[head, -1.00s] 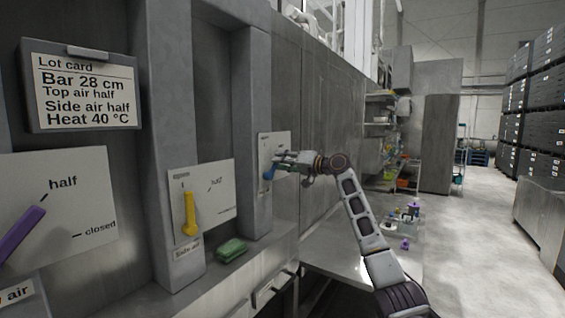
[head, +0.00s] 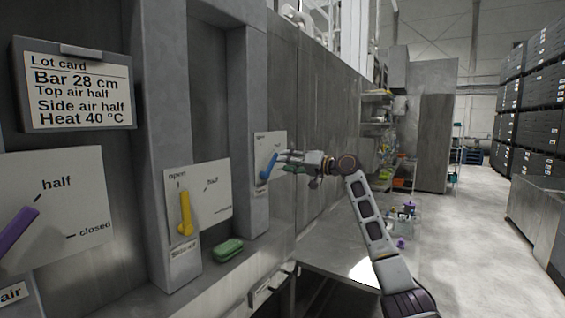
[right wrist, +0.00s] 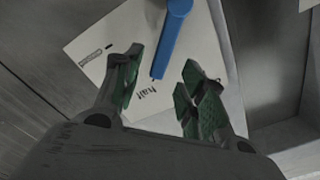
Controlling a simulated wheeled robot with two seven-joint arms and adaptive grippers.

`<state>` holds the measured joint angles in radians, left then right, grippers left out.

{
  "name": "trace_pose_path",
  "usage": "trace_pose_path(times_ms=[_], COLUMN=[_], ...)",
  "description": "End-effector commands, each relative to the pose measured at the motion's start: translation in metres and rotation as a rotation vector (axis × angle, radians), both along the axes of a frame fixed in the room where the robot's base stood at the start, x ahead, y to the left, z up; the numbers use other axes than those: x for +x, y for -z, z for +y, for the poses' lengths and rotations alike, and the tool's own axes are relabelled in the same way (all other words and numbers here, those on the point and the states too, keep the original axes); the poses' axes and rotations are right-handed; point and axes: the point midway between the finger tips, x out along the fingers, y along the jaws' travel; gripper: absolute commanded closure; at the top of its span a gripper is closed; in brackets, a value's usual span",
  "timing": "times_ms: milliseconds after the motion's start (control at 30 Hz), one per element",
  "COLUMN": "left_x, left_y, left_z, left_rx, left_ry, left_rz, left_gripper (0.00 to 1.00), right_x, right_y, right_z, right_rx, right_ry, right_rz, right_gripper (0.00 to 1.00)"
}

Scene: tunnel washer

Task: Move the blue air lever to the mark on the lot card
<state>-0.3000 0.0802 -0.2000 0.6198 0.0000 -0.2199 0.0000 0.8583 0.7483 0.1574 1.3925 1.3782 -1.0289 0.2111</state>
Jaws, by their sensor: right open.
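The blue lever (head: 267,168) is on the farthest white panel (head: 277,147) and slants up to the right. In the right wrist view the blue lever (right wrist: 171,37) ends close to the "half" lettering. My right gripper (head: 284,162) is open just right of the lever in the head view. In the wrist view its green-padded fingers (right wrist: 160,80) stand apart on either side of the lever's tip, with visible gaps. The lot card (head: 78,90) reads "Top air half" and "Side air half". The label under the blue lever is too small to read. My left gripper is not in view.
A yellow lever (head: 185,213) points up toward "open" on the middle panel. A purple lever (head: 16,229) is on the near panel. A green object (head: 228,249) lies on the ledge. Grey posts (head: 252,100) stand between panels. Open floor lies to the right.

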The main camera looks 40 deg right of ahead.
Motion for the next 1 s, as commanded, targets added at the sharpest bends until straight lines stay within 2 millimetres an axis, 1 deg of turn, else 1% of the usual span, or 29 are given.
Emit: trace_pose_path(times_ms=[600,800,1000], left_x=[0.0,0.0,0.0], left_y=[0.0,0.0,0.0], left_z=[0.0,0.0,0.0], left_rx=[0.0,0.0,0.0], left_ry=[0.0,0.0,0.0], left_rz=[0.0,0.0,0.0], left_gripper=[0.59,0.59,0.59], right_x=[-0.058,-0.07,-0.074], right_y=[0.001,0.001,0.0], right_z=[-0.024,-0.029,-0.03], right_rx=[-0.001,-0.001,0.0], right_ry=[0.0,0.001,-0.001], right_rz=[0.001,0.002,0.001], right_gripper=[0.59,0.59,0.59])
